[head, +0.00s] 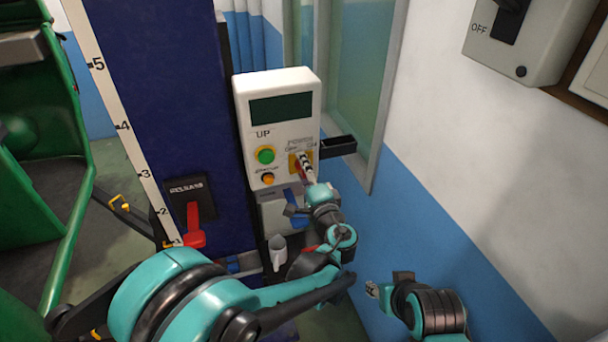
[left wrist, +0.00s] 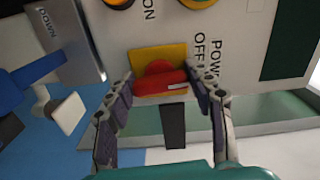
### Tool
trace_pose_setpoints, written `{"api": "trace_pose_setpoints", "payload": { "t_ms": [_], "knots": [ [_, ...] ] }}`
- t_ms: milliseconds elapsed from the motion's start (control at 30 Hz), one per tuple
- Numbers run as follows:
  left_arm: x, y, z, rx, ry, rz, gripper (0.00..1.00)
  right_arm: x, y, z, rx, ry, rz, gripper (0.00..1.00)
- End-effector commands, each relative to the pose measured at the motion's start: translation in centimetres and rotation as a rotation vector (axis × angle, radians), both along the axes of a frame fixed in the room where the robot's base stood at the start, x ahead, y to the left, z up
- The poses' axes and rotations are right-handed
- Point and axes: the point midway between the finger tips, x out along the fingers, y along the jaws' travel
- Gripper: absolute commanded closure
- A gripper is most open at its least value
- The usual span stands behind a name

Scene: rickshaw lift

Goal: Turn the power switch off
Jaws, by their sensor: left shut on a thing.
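The power switch is a red rotary knob on a yellow plate. It sits low on the right of the white control box (head: 242,100). In the left wrist view the red knob (left wrist: 160,78) is between my finger pads, with a short white mark on its right part. The OFF label is to the upper right of it in that view. My left gripper (head: 304,166) is shut on the knob, and its fingers partly cover the switch in the head view. My right gripper (head: 388,283) hangs low by the blue wall, away from the box; its fingers are unclear.
A green button (head: 265,155) and an orange button (head: 267,179) are left of the switch. A red-handled lever (head: 195,238) is on the blue column. A grey box marked OFF (head: 515,45) hangs on the right wall. A green rickshaw body (head: 45,180) stands at left.

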Motion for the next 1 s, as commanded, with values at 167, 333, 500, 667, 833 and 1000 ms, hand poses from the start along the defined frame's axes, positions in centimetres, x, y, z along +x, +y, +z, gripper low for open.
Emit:
{"api": "trace_pose_setpoints", "payload": {
  "t_ms": [167, 333, 500, 667, 833, 1000],
  "knots": [
    [0.1, 0.0, 0.0, -0.154, -0.054, -0.001, 0.76, 0.0, 0.0, -1.0, 0.0, 0.0, 0.0, 0.6],
    [0.1, 0.0, 0.0, -0.296, -0.102, -0.001, 0.76, 0.0, 0.0, -1.5, 0.0, 0.0, 0.0, 0.6],
    [0.1, -0.1, 0.0, -0.415, -0.14, -0.002, 0.76, 0.0, 0.0, -2.0, 0.0, 0.0, 0.0, 0.6],
    [0.1, -0.1, 0.0, -0.5, -0.168, -0.002, 0.76, 0.0, 0.0, -2.3, 0.0, 0.0, 0.0, 0.6],
    [0.1, -0.1, 0.1, -0.557, -0.185, -0.002, 0.76, 0.0, 0.0, -2.4, 0.0, 0.0, 0.0, 0.6],
    [0.1, -0.1, 0.1, -0.585, -0.194, -0.002, 0.76, 0.0, 0.0, -2.5, 0.0, 0.0, 0.0, 0.6]
  ]
}}
